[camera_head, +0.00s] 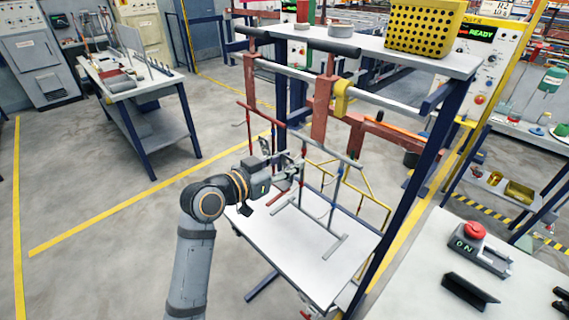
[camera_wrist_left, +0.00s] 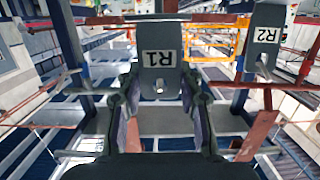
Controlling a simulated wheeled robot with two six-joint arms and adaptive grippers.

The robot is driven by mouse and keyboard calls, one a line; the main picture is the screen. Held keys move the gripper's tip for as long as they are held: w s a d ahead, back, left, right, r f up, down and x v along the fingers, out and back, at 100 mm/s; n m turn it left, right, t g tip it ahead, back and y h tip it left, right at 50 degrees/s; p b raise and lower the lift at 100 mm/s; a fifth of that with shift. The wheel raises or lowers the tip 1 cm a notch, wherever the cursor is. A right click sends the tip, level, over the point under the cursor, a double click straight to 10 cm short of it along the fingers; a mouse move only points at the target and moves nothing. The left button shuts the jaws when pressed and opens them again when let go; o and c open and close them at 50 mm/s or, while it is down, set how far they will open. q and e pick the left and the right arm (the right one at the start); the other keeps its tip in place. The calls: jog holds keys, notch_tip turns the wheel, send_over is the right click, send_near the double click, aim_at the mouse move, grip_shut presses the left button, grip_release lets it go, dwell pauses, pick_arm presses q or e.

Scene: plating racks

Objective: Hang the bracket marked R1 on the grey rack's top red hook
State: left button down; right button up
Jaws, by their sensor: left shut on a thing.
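My left gripper (camera_head: 293,166) reaches in from the left, at the rack over the white table. In the left wrist view its two fingers (camera_wrist_left: 157,92) are shut on a dark grey bracket marked R1 (camera_wrist_left: 160,72), with a pale peg sticking out below the label. The bracket stands upright between the fingers. In the head view I cannot make it out clearly beside the gripper. The grey rack (camera_head: 335,244) has a grey top bar, with small red and blue hooks below it. The gripper partly hides the hooks. My right gripper is not in view.
A bracket marked R2 (camera_wrist_left: 264,45) shows at right in the left wrist view. A red rack bar (camera_head: 262,117) is close behind the gripper. An overhead frame with a yellow clamp (camera_head: 342,97) stands above. The white table (camera_head: 290,255) has bare room at its front.

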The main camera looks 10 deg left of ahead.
pick_arm(q)
jog(key=shift+w, duration=0.1)
dwell(0.3)
jog(key=shift+w+d+f, duration=0.3)
jog(key=shift+w+d, duration=0.05)
jog(key=shift+w, duration=0.05)
jog(key=shift+f, duration=0.1)
jog(key=shift+w+d+f+b, duration=0.1)
jog(key=shift+w+f+b, duration=0.1)
jog(key=shift+b, duration=0.15)
dwell(0.4)
